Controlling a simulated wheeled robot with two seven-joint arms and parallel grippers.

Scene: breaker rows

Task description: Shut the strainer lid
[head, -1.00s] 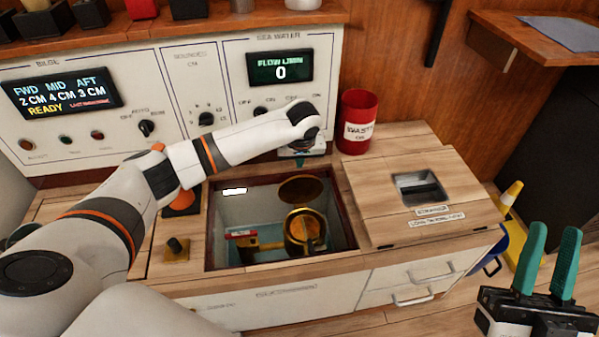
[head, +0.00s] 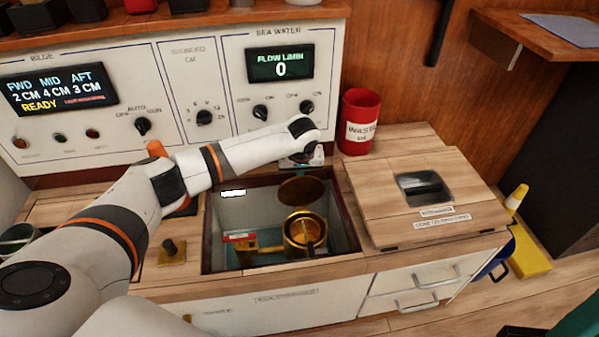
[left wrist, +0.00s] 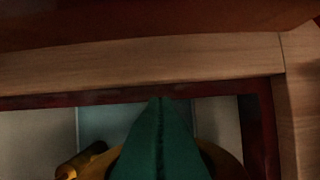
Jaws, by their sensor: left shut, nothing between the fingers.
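The brass strainer (head: 304,229) sits inside the open well in the counter, and its round mouth shows from above. Its lid (head: 301,190), a darker bronze disc, stands raised at the back of the strainer. My left gripper (head: 303,168) is over the back edge of the well, near the top of the lid; its fingers barely show there. In the left wrist view its green fingers (left wrist: 160,140) are shut together and empty, hiding part of the brass behind them. Of my right gripper, only green finger parts (head: 580,320) show at the bottom right corner.
The well's rim (head: 209,235) surrounds the strainer. A removed hatch cover (head: 380,205) lies on the counter to the right. A red waste can (head: 357,122) stands behind it, close to my left gripper. The control panel (head: 190,60) rises behind the well.

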